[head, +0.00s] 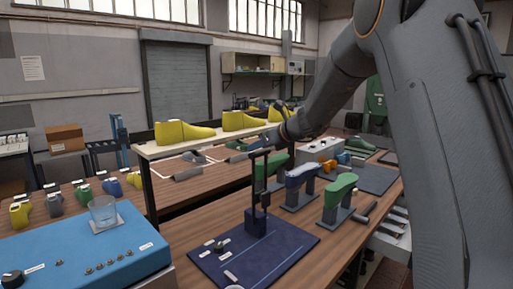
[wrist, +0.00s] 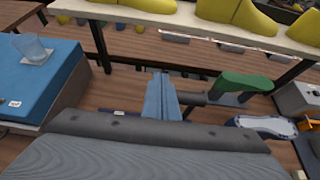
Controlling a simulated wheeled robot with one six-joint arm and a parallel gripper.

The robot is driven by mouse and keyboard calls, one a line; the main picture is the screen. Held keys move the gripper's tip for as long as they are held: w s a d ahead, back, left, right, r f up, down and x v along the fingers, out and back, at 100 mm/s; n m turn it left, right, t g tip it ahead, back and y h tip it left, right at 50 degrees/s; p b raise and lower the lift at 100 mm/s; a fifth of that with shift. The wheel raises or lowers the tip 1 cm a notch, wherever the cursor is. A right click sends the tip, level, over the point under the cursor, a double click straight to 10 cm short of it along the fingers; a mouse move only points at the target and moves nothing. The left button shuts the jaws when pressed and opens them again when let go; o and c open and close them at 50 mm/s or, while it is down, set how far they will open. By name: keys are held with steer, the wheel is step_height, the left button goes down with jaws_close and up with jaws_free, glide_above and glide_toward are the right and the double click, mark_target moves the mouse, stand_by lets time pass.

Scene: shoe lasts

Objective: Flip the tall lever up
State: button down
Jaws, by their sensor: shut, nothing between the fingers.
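The tall lever (head: 259,178) is a dark, upright mechanism with slim posts and a crossbar at its top. It stands on a dark block on the navy board (head: 290,246) in the head view. I cannot tell its exact lever position. My arm reaches in from the right, with my gripper (head: 284,126) above and behind the lever's top in the picture. In the wrist view my gripper's blue fingers (wrist: 161,97) are together and empty. A dark rod (wrist: 192,98) shows just right of them; I cannot tell whether it belongs to the lever or whether they touch.
A raised shelf (head: 190,144) with yellow lasts runs behind. Green (head: 340,190) and blue (head: 301,174) lasts on stands are right of the lever. A blue control box (head: 85,255) with a glass (head: 103,211) stands at left. Bare bench lies between box and board.

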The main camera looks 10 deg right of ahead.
steer(key=s+d+r+b, duration=0.2)
steer(key=s+r, duration=0.1)
steer(key=r, duration=0.7)
steer(key=shift+s+d+r, duration=0.2)
steer(key=shift+d+r, duration=0.15)
steer(key=shift+r, duration=0.05)
steer(key=s+d+f+n+g+h+b, duration=0.1)
steer(key=s+f+n+g+h, duration=0.15)
steer(key=s+f+n, duration=0.6)
steer(key=s+d+f+n+g+h+b, duration=0.1)
steer(key=s+f+n+g+h, duration=0.2)
steer(key=s+f, duration=0.9)
steer(key=s+d+f+n+g+h+b, duration=0.2)
steer(key=s+d+f+n+g, duration=0.1)
steer(key=s+f+n, duration=1.4)
steer(key=shift+s+d, duration=0.55)
steer(key=shift+s, duration=0.3)
